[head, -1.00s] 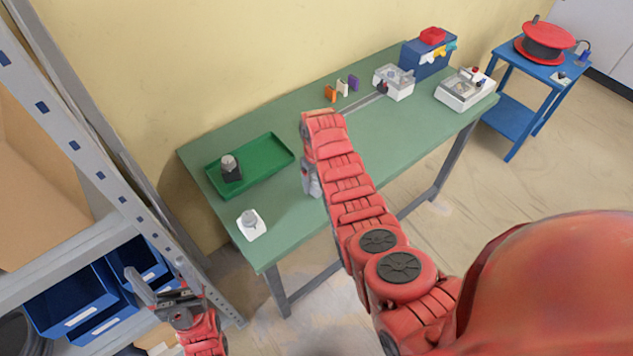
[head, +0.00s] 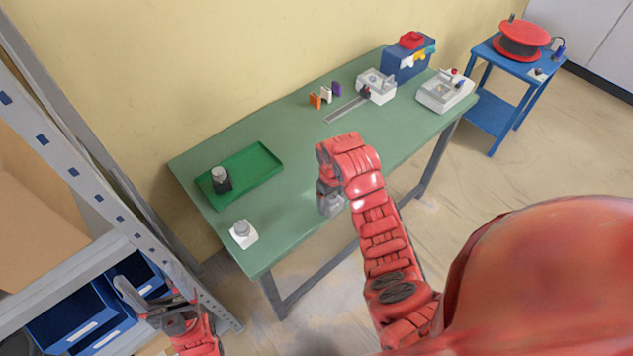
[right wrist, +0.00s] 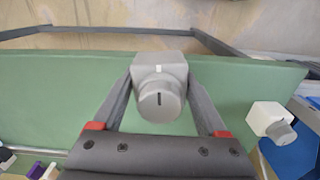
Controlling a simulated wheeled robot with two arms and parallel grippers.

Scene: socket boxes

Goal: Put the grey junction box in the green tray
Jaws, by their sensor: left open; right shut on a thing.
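The grey junction box (right wrist: 160,85), a cube with a round grey knob, sits between the fingers of my right gripper (right wrist: 160,95), which is shut on it. In the head view the held box (head: 332,206) shows below my right gripper (head: 329,195), partly hidden by the wrist, near the table's front edge. The green tray (head: 258,168) lies on the left part of the table, left of my right gripper. A black box with a grey knob (head: 221,180) stands in the tray's left end. My left gripper (head: 150,290) is open and empty beside the shelf, off the table.
A white box with a grey knob (head: 243,234) stands on the green table (head: 290,205) in front of the tray; it shows in the right wrist view (right wrist: 270,118). The shelf (head: 85,190) stands left.

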